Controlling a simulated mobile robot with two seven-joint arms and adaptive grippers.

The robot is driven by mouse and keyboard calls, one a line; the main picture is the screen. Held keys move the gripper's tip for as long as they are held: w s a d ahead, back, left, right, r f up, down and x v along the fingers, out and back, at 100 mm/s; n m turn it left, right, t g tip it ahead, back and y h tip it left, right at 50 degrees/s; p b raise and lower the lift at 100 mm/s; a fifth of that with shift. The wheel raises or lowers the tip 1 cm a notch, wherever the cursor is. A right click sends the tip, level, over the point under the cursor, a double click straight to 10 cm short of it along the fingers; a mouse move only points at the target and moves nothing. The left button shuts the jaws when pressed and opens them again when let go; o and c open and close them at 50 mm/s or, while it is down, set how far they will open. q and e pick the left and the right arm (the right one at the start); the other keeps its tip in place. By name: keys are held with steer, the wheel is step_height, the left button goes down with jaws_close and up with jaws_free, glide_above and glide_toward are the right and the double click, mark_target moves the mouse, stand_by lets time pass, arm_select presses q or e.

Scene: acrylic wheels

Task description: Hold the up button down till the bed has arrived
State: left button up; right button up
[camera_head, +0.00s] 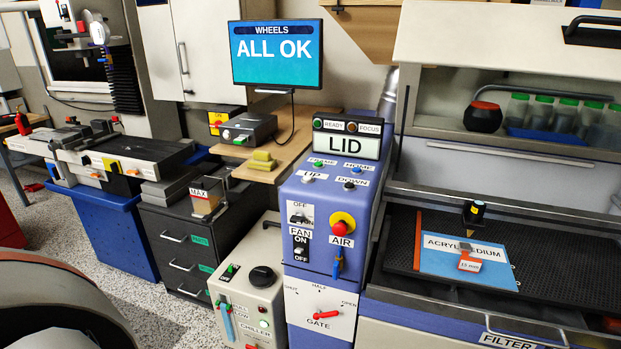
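The up button (307,179) is a small pale button by the UP label on top of the blue control column (292,225). Nothing touches it. A dark down button (349,186) sits to its right, with the frame button (318,164) and home button (356,170) behind. The display (346,145) above reads LID, under lamps marked READY and FOCUS. The bed (580,262) is a dark perforated plate in the machine at right. A blue sheet (455,256) marked ACRYLIC MEDIUM lies on it, under a dark head (474,211). Neither of my grippers is in view.
The machine's lid (505,40) stands raised above the bed. A monitor (276,54) reads ALL OK.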

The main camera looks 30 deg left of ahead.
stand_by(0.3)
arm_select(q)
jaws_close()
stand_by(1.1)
